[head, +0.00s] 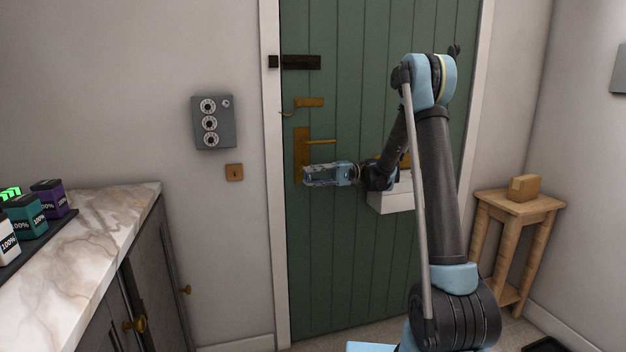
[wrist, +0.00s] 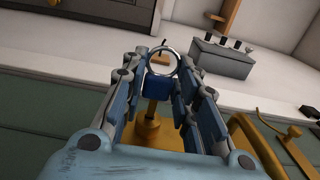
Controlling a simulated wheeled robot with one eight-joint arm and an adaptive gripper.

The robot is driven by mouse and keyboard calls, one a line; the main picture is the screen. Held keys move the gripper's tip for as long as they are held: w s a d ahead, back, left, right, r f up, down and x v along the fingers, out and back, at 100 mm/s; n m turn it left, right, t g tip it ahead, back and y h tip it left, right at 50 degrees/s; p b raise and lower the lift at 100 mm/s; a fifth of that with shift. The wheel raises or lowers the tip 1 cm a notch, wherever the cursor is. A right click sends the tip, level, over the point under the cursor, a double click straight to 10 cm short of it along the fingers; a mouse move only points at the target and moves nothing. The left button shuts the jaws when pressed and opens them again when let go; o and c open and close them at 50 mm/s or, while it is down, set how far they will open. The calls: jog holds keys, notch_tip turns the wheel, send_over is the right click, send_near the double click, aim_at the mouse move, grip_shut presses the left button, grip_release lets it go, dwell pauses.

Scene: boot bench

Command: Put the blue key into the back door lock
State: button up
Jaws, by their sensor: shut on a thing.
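My gripper (head: 325,174) is in front of the green back door (head: 390,262), close to a brass lock plate with a lever handle (head: 301,150). In the wrist view the fingers of my gripper (wrist: 163,88) are shut on the blue key (wrist: 157,86). In the wrist view brass door fittings (wrist: 150,130) show beneath the fingers. Whether the key touches the lock cannot be told.
A dark bolt (head: 300,62) and a brass latch (head: 309,102) are higher on the door. A grey dial box (head: 227,138) and a small brass keyhole plate (head: 234,173) are on the left wall. A marble counter (head: 105,215) is at left, a wooden stool (head: 517,203) at right.

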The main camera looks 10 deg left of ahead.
jog(key=shift+w+a, duration=0.25)
jog(key=shift+w, duration=0.25)
jog(key=shift+w+a, duration=0.2)
jog(key=shift+w, duration=0.25)
dwell(2.5)
jog(key=o, duration=0.9)
jog(key=shift+o, duration=0.2)
jog(key=shift+s, duration=0.1)
jog(key=s+d+f+m+t+h, duration=0.1)
jog(key=s+d+m+t+h, duration=0.15)
jog(key=s+d, duration=0.6)
jog(key=s+d+f+m+t+h, duration=0.15)
jog(key=s+d+t+h, duration=0.35)
jog(key=s, duration=0.7)
jog(key=s+d+f+h, duration=0.3)
jog(key=s+d+f, duration=0.1)
jog(key=d, duration=0.3)
jog(key=s+d+f+t+h, duration=0.1)
jog(key=s+d+f+h, duration=0.2)
jog(key=s+d, duration=0.3)
jog(key=s+d+f+t+h, duration=0.1)
jog(key=s+d+f+h, duration=0.2)
jog(key=d, duration=0.6)
notch_tip(320, 180, down, 3)
jog(key=s, duration=0.3)
jog(key=shift+d+r+m, duration=0.15)
jog(key=shift+d+m, duration=0.25)
